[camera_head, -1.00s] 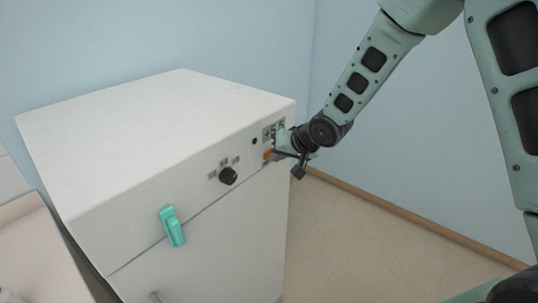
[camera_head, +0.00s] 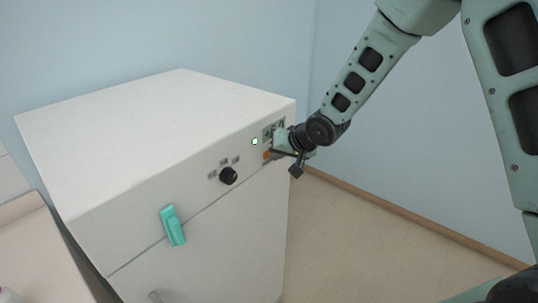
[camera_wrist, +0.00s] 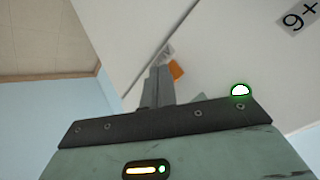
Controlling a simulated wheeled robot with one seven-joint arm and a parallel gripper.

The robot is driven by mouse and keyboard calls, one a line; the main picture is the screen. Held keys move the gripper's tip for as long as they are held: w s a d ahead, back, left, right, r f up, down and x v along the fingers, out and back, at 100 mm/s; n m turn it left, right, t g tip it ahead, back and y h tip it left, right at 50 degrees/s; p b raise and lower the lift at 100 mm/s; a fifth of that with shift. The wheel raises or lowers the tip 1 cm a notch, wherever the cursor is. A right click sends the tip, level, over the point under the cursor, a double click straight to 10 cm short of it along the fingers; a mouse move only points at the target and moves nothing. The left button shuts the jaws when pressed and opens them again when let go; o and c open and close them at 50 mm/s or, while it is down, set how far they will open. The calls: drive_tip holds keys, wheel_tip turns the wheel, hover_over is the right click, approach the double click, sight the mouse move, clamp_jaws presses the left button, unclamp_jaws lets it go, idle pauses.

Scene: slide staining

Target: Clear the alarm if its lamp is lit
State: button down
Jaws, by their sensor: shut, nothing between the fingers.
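The white cabinet (camera_head: 130,130) has a small round lamp (camera_head: 255,141) on its front panel, glowing whitish green. The lamp also glows in the wrist view (camera_wrist: 240,91). An orange button (camera_head: 267,155) sits below the lamp and shows beside my fingertips in the wrist view (camera_wrist: 176,69). My gripper (camera_wrist: 158,72) is shut and empty, with its fingertips at the panel close to the button. In the head view, my gripper (camera_head: 274,155) partly covers the button area. I cannot tell whether the fingers touch the button.
A display (camera_head: 273,130) above the button is partly hidden by my wrist. A black knob (camera_head: 228,175) with small labels and a teal handle (camera_head: 172,226) are farther left on the cabinet. A bench (camera_head: 32,240) stands at the left. The floor right of the cabinet is clear.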

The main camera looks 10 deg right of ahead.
drive_tip(key=shift+s+d, duration=0.45)
drive_tip(key=shift+s, duration=0.15)
drive_tip(key=shift+s, duration=0.1)
drive_tip(key=s+d, duration=0.1)
drive_tip(key=s, duration=0.1)
drive_tip(key=s+d, duration=0.1)
drive_tip(key=d, duration=0.1)
drive_tip(key=shift+s+p, duration=0.3)
drive_tip(key=shift+s, duration=0.1)
idle(0.5)
drive_tip(key=s+a+n+g+h+b, duration=0.1)
drive_tip(key=s+a+n+g+b, duration=0.1)
drive_tip(key=s, duration=0.8)
drive_tip(key=s+a+n+g+h+b, duration=0.1)
drive_tip(key=s+a+n+g+b, duration=0.2)
drive_tip(key=s, duration=0.8)
drive_tip(key=s+a+n+g+h+b, duration=0.1)
drive_tip(key=s+n, duration=0.3)
drive_tip(key=s, duration=0.6)
drive_tip(key=shift+s+a+r+g+h+b, duration=0.35)
drive_tip(key=shift+a+r+g+h+b, duration=0.05)
drive_tip(key=shift+a+g+b, duration=0.4)
